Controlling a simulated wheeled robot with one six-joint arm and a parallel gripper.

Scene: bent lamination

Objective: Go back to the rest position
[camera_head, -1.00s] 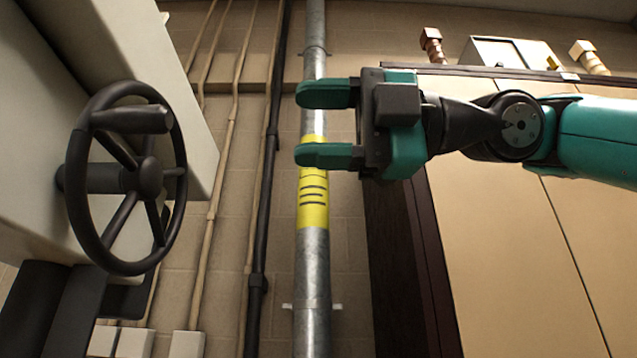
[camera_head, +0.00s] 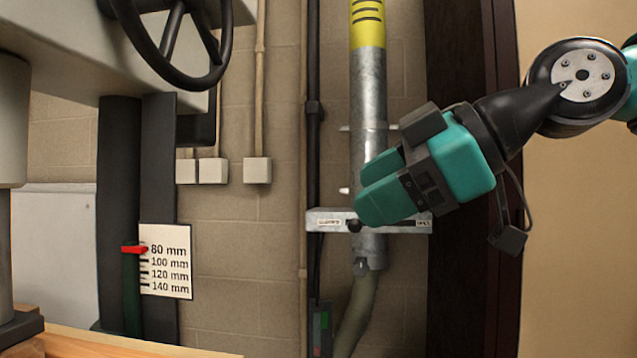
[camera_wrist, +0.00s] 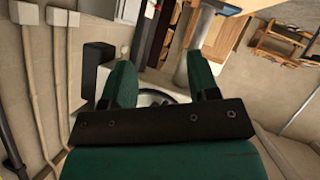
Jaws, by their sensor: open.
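My gripper (camera_head: 378,190) is at the right of centre in the head view. Its teal fingers point down and to the left, in front of the grey metal pipe on the wall. In the wrist view both fingers of my gripper (camera_wrist: 163,78) stand apart with a gap between them. Nothing is held between them. The handwheel (camera_head: 170,40) is at the upper left of the head view, well clear of my gripper.
A metal pipe (camera_head: 368,95) with a slide gate (camera_head: 330,222) runs down the wall behind my gripper. A scale plate (camera_head: 166,262) with a red pointer (camera_head: 134,249) is at lower left. A tan cabinet (camera_head: 560,230) stands at right. A wooden rack (camera_wrist: 283,45) shows in the wrist view.

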